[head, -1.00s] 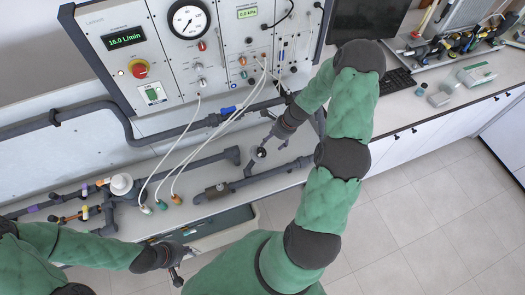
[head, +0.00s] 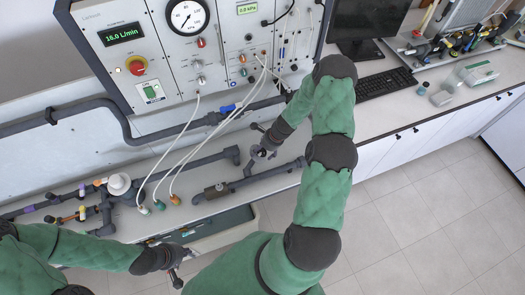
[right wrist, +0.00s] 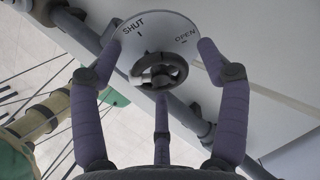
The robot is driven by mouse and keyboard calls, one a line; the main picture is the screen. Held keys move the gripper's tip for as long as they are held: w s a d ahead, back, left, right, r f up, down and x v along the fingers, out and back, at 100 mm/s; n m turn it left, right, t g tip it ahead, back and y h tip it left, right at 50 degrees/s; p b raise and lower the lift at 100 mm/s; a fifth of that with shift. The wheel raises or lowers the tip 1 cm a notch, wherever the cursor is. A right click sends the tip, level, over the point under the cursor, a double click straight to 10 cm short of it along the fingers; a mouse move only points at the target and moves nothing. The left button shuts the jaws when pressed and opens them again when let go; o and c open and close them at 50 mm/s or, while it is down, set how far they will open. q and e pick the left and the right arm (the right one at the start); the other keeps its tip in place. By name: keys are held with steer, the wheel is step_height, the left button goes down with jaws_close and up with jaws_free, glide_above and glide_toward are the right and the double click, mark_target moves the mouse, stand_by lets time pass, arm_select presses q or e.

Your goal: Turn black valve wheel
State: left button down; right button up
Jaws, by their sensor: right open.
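The black valve wheel (right wrist: 160,70) sits in front of a round pale plate (right wrist: 165,42) marked SHUT and OPEN in the right wrist view. My right gripper (right wrist: 157,62) is open, with its fingers spread around the wheel and apart from it. In the head view my right gripper (head: 261,143) is over this valve on the grey pipe run, and its fingers largely hide the wheel. My left gripper (head: 179,264) is empty at the bottom of the head view, its fingers spread, away from the valve.
Grey pipes (head: 205,160) run along the bench front. White hoses (head: 200,128) hang from the instrument panel (head: 165,62) and cross left of the valve. A keyboard (head: 383,87) and small parts stand on the right counter.

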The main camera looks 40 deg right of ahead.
steer(key=c, duration=1.1)
steer(key=shift+f+b, duration=0.1)
steer(key=shift+b, duration=0.6)
steer(key=n+t+b, duration=0.1)
steer(key=n+b, duration=0.4)
steer(key=b, duration=0.7)
steer(key=n+t+b, duration=0.1)
steer(key=n+b, duration=0.4)
steer(key=b, duration=0.7)
steer(key=shift+f+n+t+h+b, duration=0.1)
steer(key=shift+n+t+h+b, duration=0.2)
steer(key=shift+n+h+b, duration=0.1)
steer(key=shift+s+n+b, duration=0.1)
steer(key=shift+n+b, duration=0.5)
steer(key=shift+b, duration=0.5)
steer(key=shift+r, duration=0.2)
